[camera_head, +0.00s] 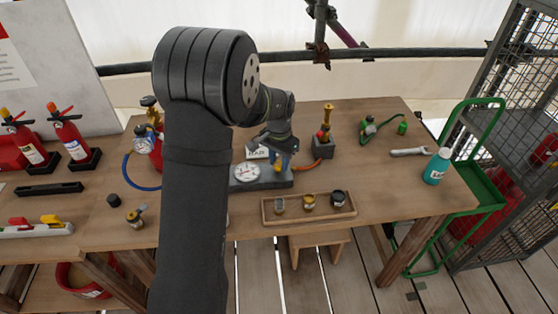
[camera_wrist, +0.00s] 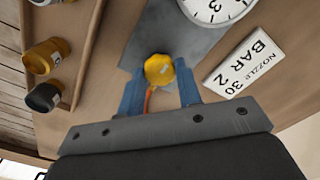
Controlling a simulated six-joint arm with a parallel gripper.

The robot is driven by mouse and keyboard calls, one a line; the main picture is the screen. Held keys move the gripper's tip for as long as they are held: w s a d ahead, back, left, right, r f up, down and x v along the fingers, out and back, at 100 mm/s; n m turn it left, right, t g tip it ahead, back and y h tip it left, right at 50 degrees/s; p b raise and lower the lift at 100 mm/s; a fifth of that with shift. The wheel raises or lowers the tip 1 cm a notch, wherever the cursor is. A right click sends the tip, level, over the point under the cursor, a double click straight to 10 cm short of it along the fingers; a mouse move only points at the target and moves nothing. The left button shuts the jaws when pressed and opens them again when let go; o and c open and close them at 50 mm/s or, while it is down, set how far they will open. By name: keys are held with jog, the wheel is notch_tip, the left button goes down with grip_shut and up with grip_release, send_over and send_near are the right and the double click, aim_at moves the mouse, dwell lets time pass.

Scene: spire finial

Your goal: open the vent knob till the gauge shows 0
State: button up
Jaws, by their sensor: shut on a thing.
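The yellow vent knob (camera_wrist: 159,69) sits between the two blue fingers of my gripper (camera_wrist: 160,92) in the wrist view. The fingers are shut on the knob's sides. In the head view my gripper (camera_head: 283,160) is over the grey block (camera_head: 262,183), and the knob is mostly hidden by it. The round white gauge (camera_head: 246,171) is on the block, left of my gripper.
A white "NOZZLE", "BAR" plate (camera_wrist: 243,62) lies close to the right finger. A wooden tray (camera_head: 268,219) with three small fittings is in front of the block. A brass fitting on a dark base (camera_head: 322,148) stands right of it. A teal bottle (camera_head: 436,167) is further right.

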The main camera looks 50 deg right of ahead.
aim_at(279, 164)
jog(key=n, duration=0.5)
jog(key=shift+n, duration=0.4)
jog(key=n, duration=0.5)
jog(key=shift+n, duration=0.4)
jog(key=o, duration=1)
jog(key=shift+c, duration=0.2)
notch_tip(279, 164, up, 18)
jog(key=shift+f, duration=0.25)
jog(key=shift+f, duration=0.15)
